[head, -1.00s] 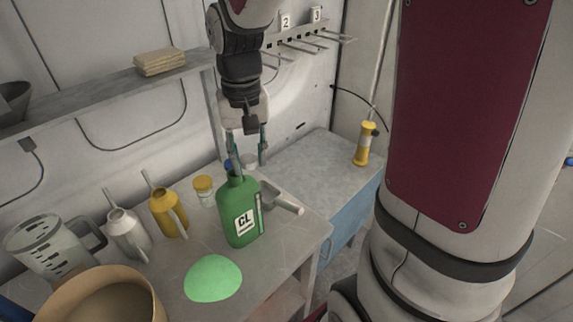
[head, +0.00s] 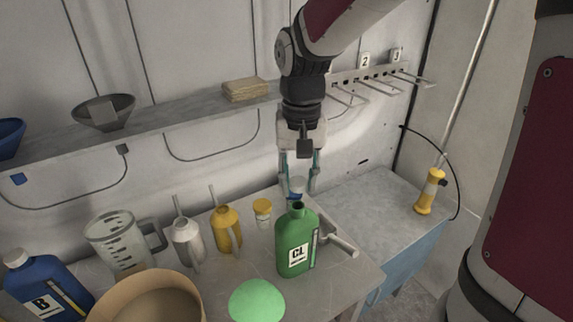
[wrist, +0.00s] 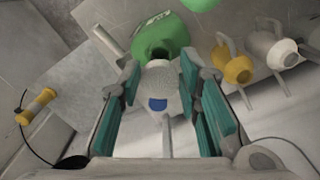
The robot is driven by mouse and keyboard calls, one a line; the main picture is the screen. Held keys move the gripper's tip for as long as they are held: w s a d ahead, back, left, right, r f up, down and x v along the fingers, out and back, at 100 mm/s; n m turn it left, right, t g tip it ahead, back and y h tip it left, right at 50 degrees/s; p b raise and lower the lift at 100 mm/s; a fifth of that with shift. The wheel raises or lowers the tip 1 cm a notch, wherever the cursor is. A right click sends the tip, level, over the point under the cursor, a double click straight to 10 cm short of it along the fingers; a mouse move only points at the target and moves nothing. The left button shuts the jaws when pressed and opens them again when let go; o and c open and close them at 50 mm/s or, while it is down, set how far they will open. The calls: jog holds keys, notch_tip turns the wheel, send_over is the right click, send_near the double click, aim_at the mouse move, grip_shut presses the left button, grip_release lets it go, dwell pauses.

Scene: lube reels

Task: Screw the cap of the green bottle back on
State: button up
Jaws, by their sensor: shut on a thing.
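The green bottle (head: 295,246) stands upright on the work table, its open dark neck (head: 297,207) facing up and bare. My gripper (head: 300,190) points down just above and behind the neck. Its teal fingers are closed on a small pale cap (head: 296,183), held apart from the neck in the head view. In the wrist view the ribbed whitish cap (wrist: 162,78) sits between the fingertips, and part of the green bottle (wrist: 162,38) shows beyond it. A small blue patch (wrist: 157,104) shows below the cap; I cannot tell what it belongs to.
A green dome (head: 257,301) lies in front of the bottle. A grey scoop-like tool (head: 338,243) lies close on its right. A yellow-lidded jar (head: 262,213), yellow can (head: 227,232) and silver can (head: 188,243) stand left.

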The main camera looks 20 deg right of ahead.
jog(key=b, duration=0.1)
send_over(295, 216)
jog(key=shift+w+d+f, duration=0.1)
jog(key=shift+d+f, duration=0.1)
jog(key=shift+f, duration=1.1)
jog(key=shift+d+f, duration=0.15)
jog(key=shift+f, duration=1.15)
jog(key=shift+f, duration=0.55)
dwell(0.5)
jog(key=m, duration=0.5)
jog(key=shift+w+a+b, duration=0.1)
jog(key=shift+a+b, duration=0.1)
jog(key=shift+b, duration=0.2)
jog(key=shift+m, duration=0.6)
jog(key=m, duration=0.4)
jog(key=shift+w+a, duration=0.1)
jog(key=shift+w, duration=0.1)
